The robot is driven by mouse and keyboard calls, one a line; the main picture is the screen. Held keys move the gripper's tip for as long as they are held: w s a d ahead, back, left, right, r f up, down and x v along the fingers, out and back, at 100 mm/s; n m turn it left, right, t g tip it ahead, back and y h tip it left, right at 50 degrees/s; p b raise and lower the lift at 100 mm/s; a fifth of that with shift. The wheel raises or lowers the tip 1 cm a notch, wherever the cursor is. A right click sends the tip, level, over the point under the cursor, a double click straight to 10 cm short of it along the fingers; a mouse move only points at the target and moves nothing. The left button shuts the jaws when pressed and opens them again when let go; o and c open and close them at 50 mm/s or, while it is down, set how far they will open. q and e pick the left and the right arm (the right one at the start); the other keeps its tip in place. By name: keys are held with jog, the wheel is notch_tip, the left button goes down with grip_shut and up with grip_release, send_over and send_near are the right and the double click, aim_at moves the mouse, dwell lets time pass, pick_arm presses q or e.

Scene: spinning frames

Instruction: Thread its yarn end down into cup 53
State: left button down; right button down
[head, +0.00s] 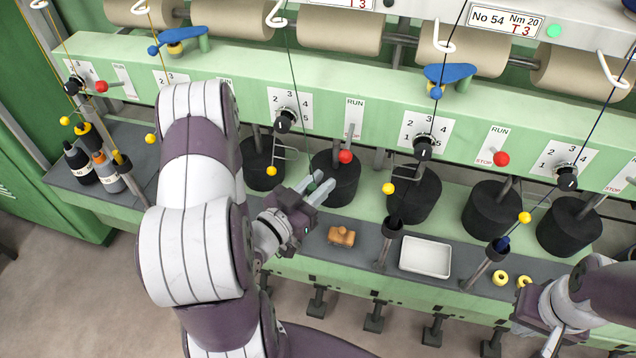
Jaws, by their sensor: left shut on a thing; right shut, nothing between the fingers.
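My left gripper (322,186) is shut in front of a black drum, with a small bit of green between its fingers, which looks like the yarn end. A dark green yarn (291,62) hangs from a white hook above and runs down toward this gripper. One dark cup (393,226) on a slanted post stands to its right, and another cup (499,246) with blue in it stands further right. I read no number on either cup; any cup behind my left gripper and wrist is hidden. My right gripper (548,346) is shut and empty at the bottom right edge.
On the grey shelf lie a wooden-coloured piece (341,236), a white tray (425,258) and two yellow rings (500,278). Bottles (79,163) stand at the left. Red-knobbed levers (345,156) and yellow balls (388,188) stick out near the drums.

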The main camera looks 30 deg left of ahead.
pick_arm(q)
jog(key=w+a+f, duration=0.1)
jog(key=w+a, duration=0.1)
jog(key=w, duration=0.5)
jog(key=shift+s+a+f+b, duration=0.15)
jog(key=shift+s+a+b, duration=0.1)
jog(key=shift+a, duration=0.7)
jog(key=shift+s+a+f+b, duration=0.1)
jog(key=shift+s+a+b, duration=0.1)
jog(key=shift+a, duration=0.7)
jog(key=shift+s+a+f+b, duration=0.15)
jog(key=shift+s+a+b, duration=0.1)
jog(key=shift+a, duration=0.7)
jog(key=a+f+b, duration=0.1)
jog(key=f+b, duration=0.1)
jog(key=f, duration=0.1)
jog(key=a+f+b, duration=0.1)
jog(key=f+b, duration=0.1)
jog(key=f, duration=0.1)
jog(key=f+b, duration=0.3)
jog(key=f, duration=0.1)
jog(key=shift+w+a, duration=0.4)
notch_tip(320, 180, down, 3)
jog(key=shift+r+b, duration=0.1)
jog(key=shift+b, duration=1)
jog(key=shift+d+r, duration=0.1)
